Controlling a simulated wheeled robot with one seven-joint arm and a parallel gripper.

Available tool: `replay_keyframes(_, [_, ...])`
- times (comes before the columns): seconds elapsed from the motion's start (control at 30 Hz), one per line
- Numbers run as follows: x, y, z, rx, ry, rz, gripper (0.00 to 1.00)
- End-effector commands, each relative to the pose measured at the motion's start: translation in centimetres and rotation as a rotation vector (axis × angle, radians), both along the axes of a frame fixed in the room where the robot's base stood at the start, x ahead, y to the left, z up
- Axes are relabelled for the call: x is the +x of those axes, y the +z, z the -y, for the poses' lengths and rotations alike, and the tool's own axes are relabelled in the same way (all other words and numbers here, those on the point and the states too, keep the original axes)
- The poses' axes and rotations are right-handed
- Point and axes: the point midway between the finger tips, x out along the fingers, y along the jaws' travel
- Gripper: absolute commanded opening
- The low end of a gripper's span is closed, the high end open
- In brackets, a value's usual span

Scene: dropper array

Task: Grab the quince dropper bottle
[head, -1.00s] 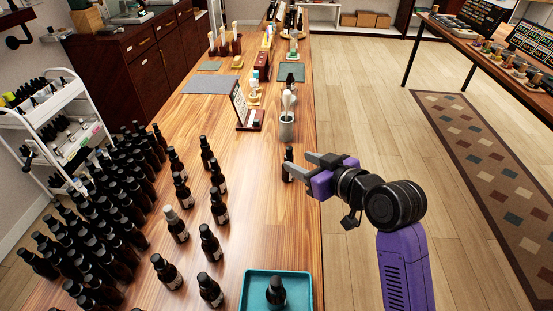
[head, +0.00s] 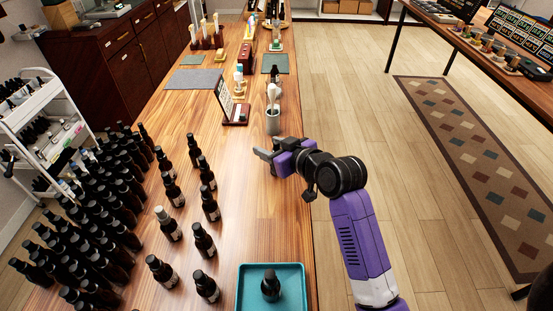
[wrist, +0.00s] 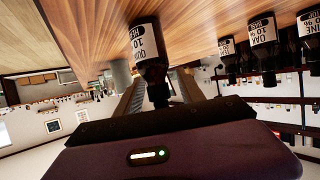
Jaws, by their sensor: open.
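The quince dropper bottle (wrist: 149,42) is a dark bottle with a black cap and a white label, whose top line is only partly readable. In the upside-down wrist view it stands on the wooden counter, with its cap and neck between the two fingers of my gripper (wrist: 160,80). The fingers are apart and I cannot see them pressing on it. In the head view my gripper (head: 262,154) is low over the counter's right edge and mostly hides the bottle.
A grey cup (head: 272,122) holding pale-topped tools stands just beyond my gripper. Several labelled dark bottles (head: 205,240) stand to the left, beside a dense cluster. A teal tray (head: 250,300) holding one bottle (head: 270,286) lies nearer. The counter (head: 245,215) between is clear.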

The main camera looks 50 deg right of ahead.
Motion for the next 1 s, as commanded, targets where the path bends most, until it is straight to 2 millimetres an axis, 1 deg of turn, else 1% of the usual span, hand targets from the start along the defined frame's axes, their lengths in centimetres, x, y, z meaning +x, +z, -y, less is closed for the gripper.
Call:
replay_keyframes(0.07, [0.0,0.0,0.0,0.000,0.000,0.000,0.46])
replay_keyframes(0.2, [0.0,0.0,0.0,0.000,0.000,0.000,0.18])
replay_keyframes(0.3, [0.0,0.0,0.0,0.000,0.000,0.000,0.00])
replay_keyframes(0.73, [0.0,0.3,0.0,0.000,0.000,0.002,0.00])
replay_keyframes(0.87, [0.0,1.3,0.0,-0.002,0.000,0.005,0.00])
replay_keyframes(0.97, [0.0,2.6,0.0,-0.003,0.001,0.004,0.00])
replay_keyframes(1.0, [0.0,3.3,0.0,-0.003,0.001,0.006,0.00])
